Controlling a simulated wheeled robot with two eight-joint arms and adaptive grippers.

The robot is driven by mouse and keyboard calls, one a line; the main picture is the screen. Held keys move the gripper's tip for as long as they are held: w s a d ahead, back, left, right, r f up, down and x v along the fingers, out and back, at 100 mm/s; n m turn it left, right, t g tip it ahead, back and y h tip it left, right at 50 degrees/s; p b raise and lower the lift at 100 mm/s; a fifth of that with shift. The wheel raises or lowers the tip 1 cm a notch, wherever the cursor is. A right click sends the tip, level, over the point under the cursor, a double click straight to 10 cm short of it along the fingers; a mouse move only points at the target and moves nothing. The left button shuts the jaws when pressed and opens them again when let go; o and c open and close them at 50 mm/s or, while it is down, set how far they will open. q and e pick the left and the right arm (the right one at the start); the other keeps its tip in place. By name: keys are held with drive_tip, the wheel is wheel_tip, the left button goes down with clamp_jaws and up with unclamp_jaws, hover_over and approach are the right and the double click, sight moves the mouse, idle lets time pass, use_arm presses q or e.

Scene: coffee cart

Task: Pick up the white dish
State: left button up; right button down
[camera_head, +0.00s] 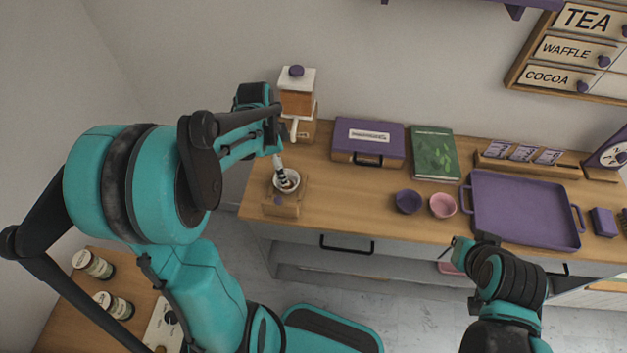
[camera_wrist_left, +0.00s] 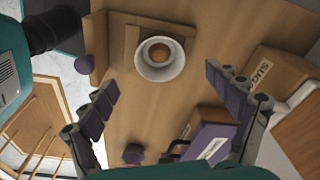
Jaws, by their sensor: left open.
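The white dish (camera_head: 293,188) is a small round bowl on a wooden stand (camera_head: 281,209) at the left end of the counter. In the left wrist view the white dish (camera_wrist_left: 143,69) lies ahead between the fingers, with something brown showing in its middle. My left gripper (camera_head: 281,167) reaches down over the dish and partly covers it in the head view. In the left wrist view the left gripper (camera_wrist_left: 162,85) has its fingers wide apart with nothing between them. My right gripper (camera_head: 458,252) hangs in front of the counter, away from the dish; its jaw opening is unclear.
A purple case (camera_head: 368,141) and green book (camera_head: 434,153) lie along the wall. A purple bowl (camera_head: 408,201), pink bowl (camera_head: 442,205) and purple tray (camera_head: 525,208) stand to the right. The counter between stand and purple bowl is clear.

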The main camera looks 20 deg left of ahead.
sight(293, 177)
use_arm(q)
drive_tip(key=f+b, duration=0.1)
drive_tip(key=f, duration=0.1)
drive_tip(key=f+b, duration=0.1)
drive_tip(key=f, duration=0.2)
drive_tip(key=d+f+b, duration=0.1)
drive_tip(key=f, duration=0.2)
drive_tip(key=shift+w+f, duration=0.1)
drive_tip(key=shift+w, duration=0.3)
drive_tip(key=c, duration=1.2)
